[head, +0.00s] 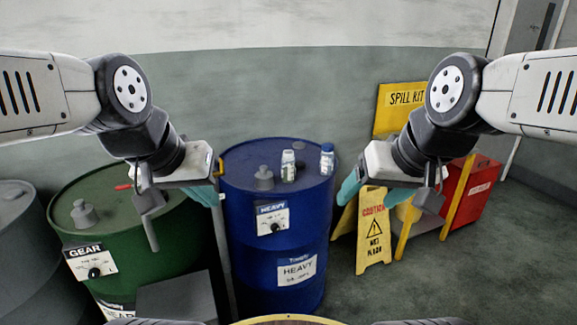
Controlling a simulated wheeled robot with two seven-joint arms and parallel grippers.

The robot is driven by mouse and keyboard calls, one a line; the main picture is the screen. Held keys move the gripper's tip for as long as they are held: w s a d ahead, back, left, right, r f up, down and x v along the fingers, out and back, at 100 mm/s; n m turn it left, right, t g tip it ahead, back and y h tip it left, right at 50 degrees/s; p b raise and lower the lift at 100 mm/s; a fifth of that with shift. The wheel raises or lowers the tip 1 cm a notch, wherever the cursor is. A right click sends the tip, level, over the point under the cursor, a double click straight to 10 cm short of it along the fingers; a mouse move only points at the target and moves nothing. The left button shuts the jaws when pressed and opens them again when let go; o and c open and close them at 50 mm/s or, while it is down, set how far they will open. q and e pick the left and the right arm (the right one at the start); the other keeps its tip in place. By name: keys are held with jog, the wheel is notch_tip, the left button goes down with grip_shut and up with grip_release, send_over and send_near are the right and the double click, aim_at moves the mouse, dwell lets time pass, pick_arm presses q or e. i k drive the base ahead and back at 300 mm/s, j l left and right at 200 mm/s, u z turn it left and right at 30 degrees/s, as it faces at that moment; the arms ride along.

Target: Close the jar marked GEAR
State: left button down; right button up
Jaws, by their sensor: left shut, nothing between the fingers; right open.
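Two small jars stand upright on top of the blue drum (240,195). The left jar (288,168) is pale with a dark patch, and the right jar (327,161) is blue and white. Their labels are too small to read, so I cannot tell which is marked GEAR or whether either has its lid on. The word GEAR shows on a sign (91,262) on the green drum (160,245). My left gripper (178,198) is shut and empty, left of the jars. My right gripper (388,200) is open and empty, right of the jars.
A grey fitting (264,178) stands on the blue drum, left of the jars. A red item (123,187) and another fitting (84,213) are on the green drum. A yellow caution sign (374,235) and a red box (480,185) stand at right.

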aim_at(287, 161)
jog(key=i+l+z, duration=0.25)
jog(key=i, duration=0.6)
jog(key=i+z, duration=0.25)
jog(key=i, duration=0.6)
